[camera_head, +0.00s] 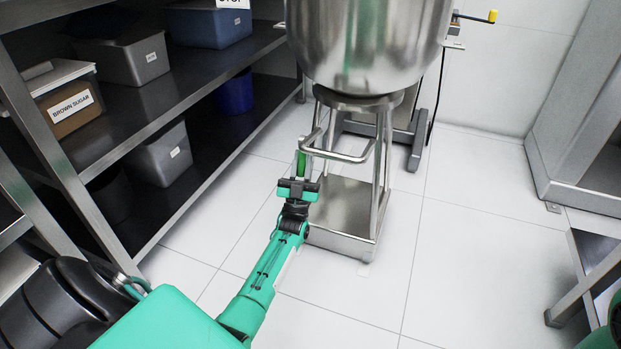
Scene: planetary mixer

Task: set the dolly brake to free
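A large steel bowl (368,45) rests on a steel dolly stand (340,215) with tube legs, a low box-like base and a bent tube handle (345,157) on its front. A short upright green piece (301,164), possibly the brake lever, shows at the handle's left end. My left gripper (299,183) reaches up to the lower end of this green piece. Its fingertips are small and partly hidden, so I cannot tell whether they grip it. No brake marking is readable. My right gripper is out of view.
Steel shelves on the left hold bins, including a brown sugar bin (70,100), a grey bin (165,152) and a blue bucket (235,93). A yellow-knobbed crank (491,16) sticks out behind the bowl. A grey cabinet (575,120) stands right. Tiled floor right of the dolly is clear.

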